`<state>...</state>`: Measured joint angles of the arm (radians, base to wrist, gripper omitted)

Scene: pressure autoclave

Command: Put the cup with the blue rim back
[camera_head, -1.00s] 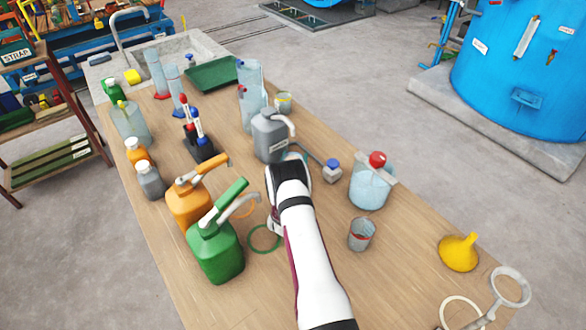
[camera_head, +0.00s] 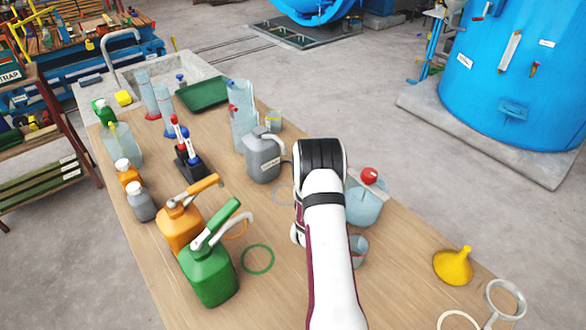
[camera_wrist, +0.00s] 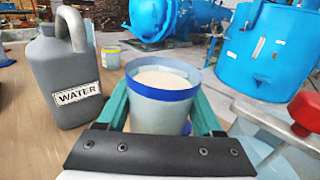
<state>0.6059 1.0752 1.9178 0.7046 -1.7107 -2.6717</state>
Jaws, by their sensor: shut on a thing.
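The cup with the blue rim (camera_wrist: 160,108) is between the two teal fingers of my gripper (camera_wrist: 162,105) in the wrist view. The cup is upright, translucent, and holds pale whitish contents. My gripper is shut on it. In the head view my white arm and black wrist cover the cup and the fingers. A bit of blue shows low behind the cup in the wrist view, too little to identify.
The grey WATER jug (camera_head: 263,160) stands close left of my wrist; it also shows in the wrist view (camera_wrist: 62,80). A clear vessel with a red knob (camera_head: 364,203) is close right. A red-marked cup (camera_head: 358,250) stands beside my arm. A green ring (camera_head: 257,259) lies on bare wood.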

